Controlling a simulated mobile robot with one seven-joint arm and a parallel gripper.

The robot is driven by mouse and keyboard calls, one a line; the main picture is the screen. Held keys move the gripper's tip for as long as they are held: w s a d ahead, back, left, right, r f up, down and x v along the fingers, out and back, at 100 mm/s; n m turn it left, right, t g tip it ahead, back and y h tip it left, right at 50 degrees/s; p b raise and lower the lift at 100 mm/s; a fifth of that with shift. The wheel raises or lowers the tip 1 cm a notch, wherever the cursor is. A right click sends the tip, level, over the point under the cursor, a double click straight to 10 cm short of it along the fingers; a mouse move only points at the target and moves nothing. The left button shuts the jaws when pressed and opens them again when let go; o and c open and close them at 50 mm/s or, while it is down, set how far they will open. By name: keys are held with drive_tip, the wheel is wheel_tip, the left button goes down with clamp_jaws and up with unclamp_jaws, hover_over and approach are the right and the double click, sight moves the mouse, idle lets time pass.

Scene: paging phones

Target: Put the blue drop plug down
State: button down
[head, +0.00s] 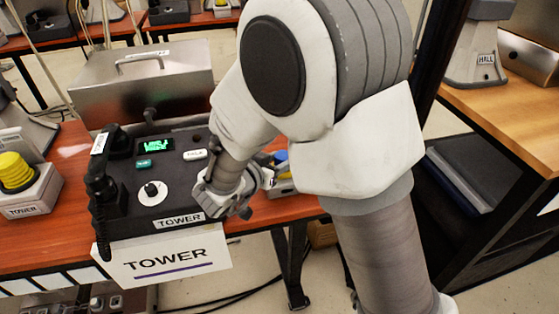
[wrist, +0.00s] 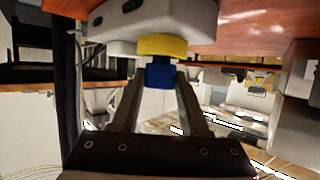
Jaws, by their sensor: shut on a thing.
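In the wrist view, the blue drop plug (wrist: 159,75) is between the tips of my gripper (wrist: 160,80), which is shut on it. A yellow round piece (wrist: 162,44) sits right at the plug's far end, against a pale grey housing (wrist: 190,22); I cannot tell whether plug and yellow piece touch. In the head view, my gripper (head: 262,180) is at the right side of the black TOWER phone unit (head: 185,215), partly hidden by my arm. A small blue patch (head: 281,156) shows just beyond it; I cannot tell whether it is the held plug.
A TOWER box with a yellow plug (head: 16,170) stands on the left of the red-brown table (head: 70,150). A metal case (head: 145,85) stands behind the phone. A HALL stand (head: 480,45) is on the wooden table (head: 500,110) at right.

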drive_tip(key=shift+f, duration=0.3)
drive_tip(key=shift+c, duration=2.1)
unclamp_jaws()
drive_tip(key=shift+r, duration=0.1)
